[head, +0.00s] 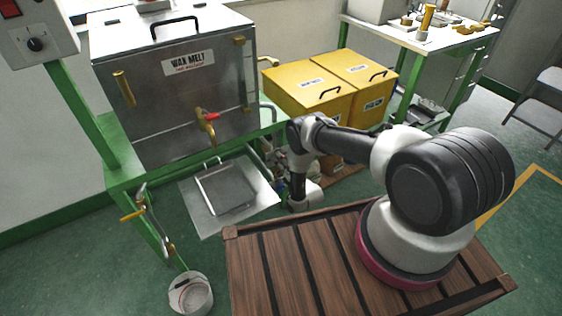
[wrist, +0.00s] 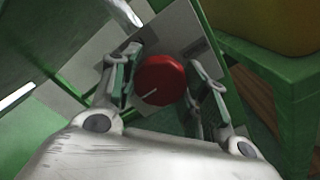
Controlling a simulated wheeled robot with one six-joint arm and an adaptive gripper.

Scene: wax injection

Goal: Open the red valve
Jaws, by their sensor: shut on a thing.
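The red valve (wrist: 160,80) is a round red knob with a pale line on its face, in the middle of the wrist view. It sits in front of a grey plate. My gripper (wrist: 166,76) is shut on it, with one finger at its left side and one at its right. I cannot make out this round knob in the head view, where my arm and the green bench cover that area.
A steel wax melt tank (head: 180,95) with a red-handled tap (head: 207,117) stands on a green frame. A metal tray (head: 226,190) lies below. Yellow bins (head: 310,88) stand behind my arm. A white bucket (head: 190,294) stands on the floor at the front.

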